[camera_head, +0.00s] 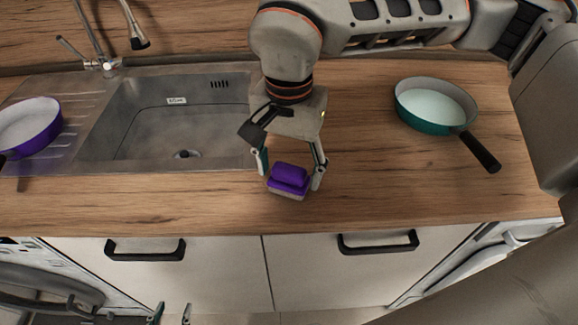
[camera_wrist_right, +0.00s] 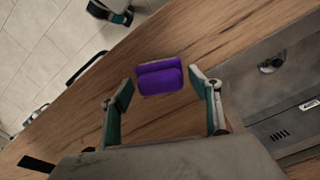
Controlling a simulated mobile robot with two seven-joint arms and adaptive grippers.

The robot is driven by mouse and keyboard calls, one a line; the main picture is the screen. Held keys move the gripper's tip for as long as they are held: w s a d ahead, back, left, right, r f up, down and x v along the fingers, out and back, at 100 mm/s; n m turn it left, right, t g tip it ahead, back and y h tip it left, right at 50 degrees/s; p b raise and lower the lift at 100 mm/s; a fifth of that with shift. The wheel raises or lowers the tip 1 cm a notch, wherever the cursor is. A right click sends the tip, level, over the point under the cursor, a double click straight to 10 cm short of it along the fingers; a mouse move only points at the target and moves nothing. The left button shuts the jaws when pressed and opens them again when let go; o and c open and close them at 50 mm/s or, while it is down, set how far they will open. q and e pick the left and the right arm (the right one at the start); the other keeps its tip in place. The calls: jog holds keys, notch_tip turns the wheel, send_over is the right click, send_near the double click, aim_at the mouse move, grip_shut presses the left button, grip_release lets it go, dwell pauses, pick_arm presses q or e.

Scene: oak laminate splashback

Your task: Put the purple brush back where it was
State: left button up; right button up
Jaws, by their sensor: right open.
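The purple brush (camera_head: 289,179), with a purple top and a pale lower part, sits on the wooden counter just in front of the sink. My right gripper (camera_head: 291,172) is open above it, with one finger on either side. In the right wrist view the brush (camera_wrist_right: 159,77) lies between and slightly beyond the open fingertips (camera_wrist_right: 161,85), with gaps on both sides. My left gripper (camera_head: 170,313) is low at the bottom edge of the head view, in front of the cabinets. Its fingertips are apart, with nothing between them.
A steel sink (camera_head: 180,158) with a tap (camera_head: 108,64) is left of my right gripper. A purple pan (camera_head: 32,128) rests on the drainer. A green pan (camera_head: 432,104) with a black handle stands at right. The counter between brush and green pan is clear.

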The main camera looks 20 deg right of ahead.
aim_at(289, 168)
notch_tip(289, 168, up, 12)
jog(key=shift+r+p, duration=0.15)
jog(key=shift+p, duration=0.3)
dwell(0.4)
